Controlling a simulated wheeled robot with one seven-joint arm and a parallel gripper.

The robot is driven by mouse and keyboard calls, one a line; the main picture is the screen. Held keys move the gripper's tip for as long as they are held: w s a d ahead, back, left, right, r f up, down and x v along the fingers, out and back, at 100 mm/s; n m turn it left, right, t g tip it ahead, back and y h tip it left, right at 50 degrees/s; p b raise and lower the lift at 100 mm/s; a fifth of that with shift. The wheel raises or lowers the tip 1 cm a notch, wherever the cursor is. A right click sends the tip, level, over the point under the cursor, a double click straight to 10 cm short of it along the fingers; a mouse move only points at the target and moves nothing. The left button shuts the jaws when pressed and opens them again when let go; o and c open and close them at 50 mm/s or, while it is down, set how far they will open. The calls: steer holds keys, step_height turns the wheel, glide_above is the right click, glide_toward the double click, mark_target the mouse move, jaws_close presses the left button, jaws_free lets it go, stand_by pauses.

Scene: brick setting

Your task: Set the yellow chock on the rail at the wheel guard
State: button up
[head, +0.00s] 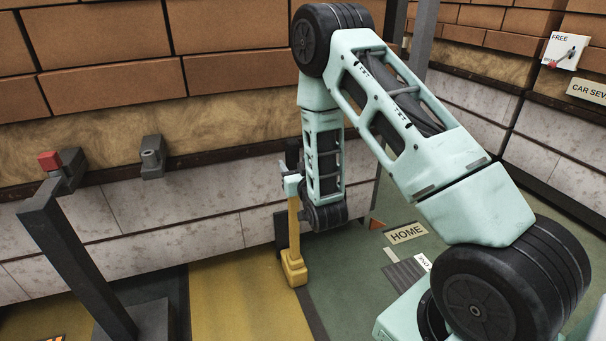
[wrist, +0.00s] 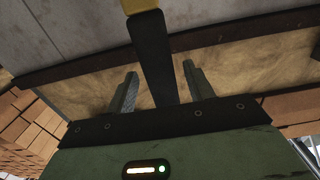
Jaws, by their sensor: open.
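The yellow chock (head: 294,268) stands upright on the floor near the wall, a blocky foot with a tall yellow stem. Its black grip (wrist: 152,60) shows in the wrist view, with a bit of yellow at the top edge. My gripper (head: 292,180) is at the top of the stem in the head view. In the wrist view its two fingers (wrist: 160,85) are apart, one on each side of the black grip, with gaps showing. A dark strip (head: 312,312) runs along the floor by the chock's foot; I cannot tell if it is the rail. I cannot make out the wheel guard.
A dark post (head: 78,252) on a block stands at left. A red-topped bracket (head: 50,162) and a grey bracket (head: 152,157) are on the wall (head: 110,215). A HOME sign (head: 407,233) lies right of the chock. The yellow floor patch (head: 235,300) is clear.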

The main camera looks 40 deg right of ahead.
steer(key=p+v, duration=0.1)
steer(key=v, duration=0.7)
steer(key=w+a+n+g+y, duration=0.2)
steer(key=a+g+y, duration=0.3)
steer(key=a, duration=0.7)
steer(key=s+a+r+n+g+y, duration=0.2)
steer(key=s+a+r+g+y, duration=0.15)
steer(key=s+a, duration=0.45)
steer(key=s+a+r+n+g+h, duration=0.1)
steer(key=s+r+n+g, duration=0.1)
steer(key=s, duration=0.5)
steer(key=s+a+r+n+g+h, duration=0.1)
steer(key=s+a+r+n+g, duration=0.1)
steer(key=s, duration=0.5)
steer(key=s+a+r+n+g+h, duration=0.1)
steer(key=s+a+r+n+g, duration=0.1)
steer(key=s+g, duration=0.3)
steer(key=s+r, duration=0.1)
steer(key=s, duration=0.1)
steer(key=shift+s+a+r+n, duration=0.25)
steer(key=shift+s+n, duration=0.1)
steer(key=shift+n, duration=0.05)
step_height(320, 180, up, 40)
steer(key=p, duration=3.9)
steer(key=shift+f+p, duration=0.2)
steer(key=shift+p, duration=0.2)
